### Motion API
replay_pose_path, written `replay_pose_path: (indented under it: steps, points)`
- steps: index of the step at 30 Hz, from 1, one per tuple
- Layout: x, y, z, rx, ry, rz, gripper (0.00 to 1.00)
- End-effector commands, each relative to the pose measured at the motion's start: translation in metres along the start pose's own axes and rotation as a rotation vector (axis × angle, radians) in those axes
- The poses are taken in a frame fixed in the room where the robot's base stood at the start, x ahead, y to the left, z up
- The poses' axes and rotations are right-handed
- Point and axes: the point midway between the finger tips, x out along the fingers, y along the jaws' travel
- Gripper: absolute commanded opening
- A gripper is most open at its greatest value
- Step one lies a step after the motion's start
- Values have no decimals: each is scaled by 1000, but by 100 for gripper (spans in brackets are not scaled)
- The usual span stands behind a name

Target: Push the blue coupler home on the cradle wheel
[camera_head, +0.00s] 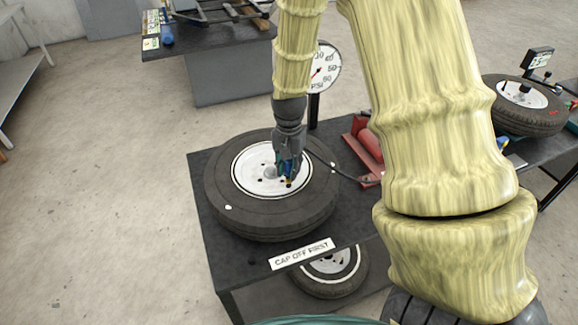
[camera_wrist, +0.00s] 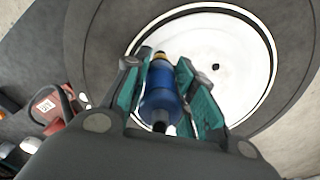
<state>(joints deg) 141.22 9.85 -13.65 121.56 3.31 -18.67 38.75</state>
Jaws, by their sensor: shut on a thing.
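The blue coupler (camera_wrist: 160,95) is between the teal-lined fingers of my gripper (camera_wrist: 166,70) in the wrist view. Its brass-coloured tip points toward the white wheel disc. In the head view my gripper (camera_head: 288,170) is low over the right part of the wheel's white rim, and only a bit of blue shows there. The wheel (camera_head: 265,222) lies flat on a dark table; its tyre also fills much of the wrist view (camera_wrist: 90,40). Any valve stem at the coupler's tip is too small or hidden to make out, so I cannot tell whether they touch.
A PSI gauge (camera_head: 322,68) stands behind the wheel. A red cylinder (camera_head: 368,150) lies to its right. The dark table (camera_head: 236,262) carries a "CAP OFF FIRST" label (camera_head: 302,254). Another wheel (camera_head: 330,275) is below. A right-hand table holds a further wheel (camera_head: 535,122). Floor at left is clear.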

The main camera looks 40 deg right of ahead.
Motion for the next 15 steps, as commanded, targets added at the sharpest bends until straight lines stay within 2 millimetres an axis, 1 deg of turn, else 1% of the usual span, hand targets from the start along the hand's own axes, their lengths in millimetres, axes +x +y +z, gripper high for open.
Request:
replay_pose_path:
  steps: [15]
  points:
    - [10, 0, 0, 0, 0, 0, 0]
